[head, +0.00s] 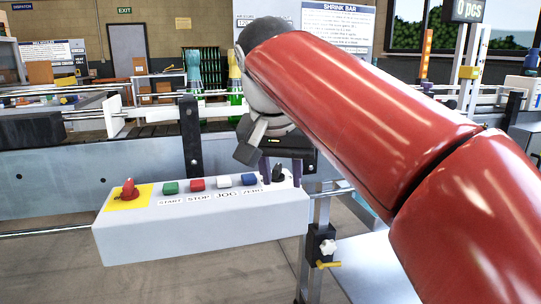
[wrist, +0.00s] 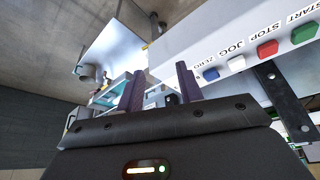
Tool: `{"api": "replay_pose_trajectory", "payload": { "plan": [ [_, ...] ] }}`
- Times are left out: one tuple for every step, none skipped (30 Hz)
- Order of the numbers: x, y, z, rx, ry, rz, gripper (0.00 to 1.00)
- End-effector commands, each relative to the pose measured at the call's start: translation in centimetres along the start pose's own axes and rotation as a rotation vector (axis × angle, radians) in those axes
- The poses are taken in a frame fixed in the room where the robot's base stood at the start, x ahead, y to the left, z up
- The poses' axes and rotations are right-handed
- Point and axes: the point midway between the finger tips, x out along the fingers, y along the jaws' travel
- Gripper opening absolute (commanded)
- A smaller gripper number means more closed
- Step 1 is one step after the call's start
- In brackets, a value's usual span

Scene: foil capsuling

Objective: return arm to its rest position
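My red arm (head: 360,100) reaches in from the right in the head view and bends down at the wrist. My gripper (head: 281,176) hangs over the right end of the white control box (head: 200,230). In the head view the fingers stand on either side of a black knob (head: 278,174) on the box. I cannot tell whether they touch it.
The box carries a red mushroom button (head: 129,189), a green START (head: 171,187), a red STOP (head: 197,184), a white JOG (head: 224,181) and a blue button (head: 250,180). A conveyor with rails (head: 60,185) runs behind. A post with a clamp (head: 322,246) stands below right.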

Motion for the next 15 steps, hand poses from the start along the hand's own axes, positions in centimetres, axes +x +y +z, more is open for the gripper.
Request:
{"api": "replay_pose_trajectory", "payload": {
  "plan": [
    [0.1,0.5,0.3,-0.005,0.004,-0.001,0.36],
    [0.2,0.7,0.5,-0.01,0.005,-0.001,0.36],
    [0.4,1.0,0.8,-0.016,0.006,-0.001,0.36],
    [0.6,1.3,1.0,-0.021,0.008,-0.001,0.36],
    [0.8,1.6,1.2,-0.028,0.009,-0.002,0.36],
    [1.0,2.0,1.5,-0.035,0.01,-0.001,0.36],
    [1.3,2.4,1.8,-0.041,0.012,-0.002,0.36],
    [1.5,2.7,2.1,-0.048,0.014,-0.003,0.36],
    [1.9,3.3,2.5,-0.055,0.015,-0.005,0.36],
    [2.2,3.7,2.9,-0.062,0.017,-0.005,0.36],
    [2.6,4.2,3.3,-0.069,0.018,-0.006,0.36],
    [3.0,4.8,3.9,-0.079,0.02,-0.008,0.36],
    [3.4,5.4,4.4,-0.086,0.022,-0.01,0.36],
    [3.9,5.9,5.0,-0.092,0.023,-0.012,0.36],
    [4.6,6.8,5.8,-0.103,0.026,-0.015,0.36]
  ]
}}
